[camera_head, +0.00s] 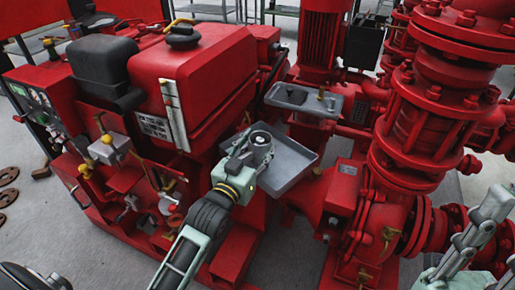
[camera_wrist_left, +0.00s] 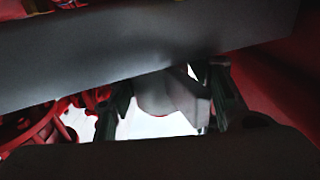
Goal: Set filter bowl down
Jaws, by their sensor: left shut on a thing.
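My left gripper (camera_head: 258,146) is shut on the filter bowl (camera_head: 261,138), a small grey round part with a dark centre. The bowl is over the left part of a grey rectangular tray (camera_head: 296,178); I cannot tell whether it touches the tray floor. In the left wrist view the bowl (camera_wrist_left: 168,97) is a pale, dim shape between the dark fingers, partly hidden. My right gripper (camera_head: 472,232) is at the lower right, near the red pipework, with no object visible in it; its jaw opening is unclear.
A smaller grey tray (camera_head: 313,101) with small parts is behind the larger one. The red engine (camera_head: 215,75) stands to the left and a large red flanged pipe (camera_head: 420,125) to the right. The larger tray's right part is bare.

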